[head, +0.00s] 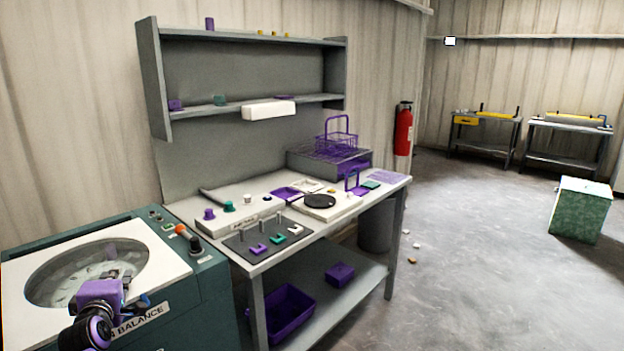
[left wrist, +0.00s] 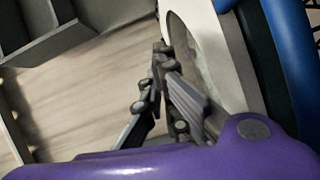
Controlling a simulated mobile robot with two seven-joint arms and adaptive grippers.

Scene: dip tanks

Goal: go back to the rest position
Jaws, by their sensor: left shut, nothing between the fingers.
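My left gripper (head: 120,271) shows in the head view at the lower left, in front of the round opening of the teal and white balance machine (head: 172,271). Its purple wrist housing hides part of that opening. In the left wrist view my left gripper (left wrist: 161,52) has its grey fingers together with nothing between them. The machine's pale rim (left wrist: 221,58) lies just right of the fingers there. I cannot tell how high the fingers are over the machine. My right gripper is in neither view.
A grey workbench (head: 330,235) with purple and green parts stands right of the machine, under a wall shelf (head: 200,38). A purple wire basket (head: 336,140) stands at its back. A green box (head: 581,212) stands on the right. The floor between is mostly clear, with a few small pieces.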

